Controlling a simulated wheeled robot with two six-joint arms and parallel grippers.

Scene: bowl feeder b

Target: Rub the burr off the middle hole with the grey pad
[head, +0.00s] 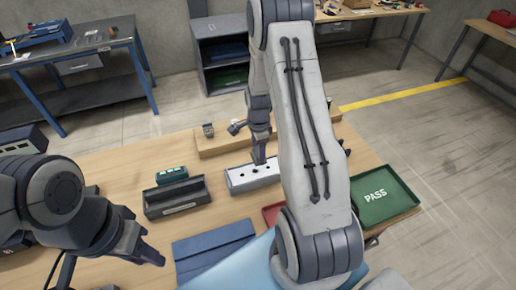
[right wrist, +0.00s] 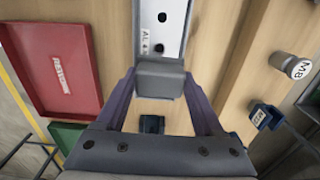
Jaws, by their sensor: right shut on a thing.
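The pale metal block (head: 237,187) with dark holes along its top lies on the wooden table; its top also shows in the right wrist view (right wrist: 174,30). My right gripper (head: 261,157) is over the block. In the right wrist view my right gripper (right wrist: 160,80) is shut on the grey pad (right wrist: 160,79), which covers part of the block. Two holes show beyond the pad; I cannot tell whether the pad touches the block. The burr cannot be made out. My left gripper (head: 152,257) is low at the left, away from the block; its jaw opening is unclear.
A dark open tray (head: 177,197) and a teal device (head: 172,174) stand left of the block. A blue folder-like item (head: 214,243) lies in front. A green PASS tray (head: 385,193) is at right. A red tray (right wrist: 66,60) and an M8 cylinder (right wrist: 296,66) flank the block.

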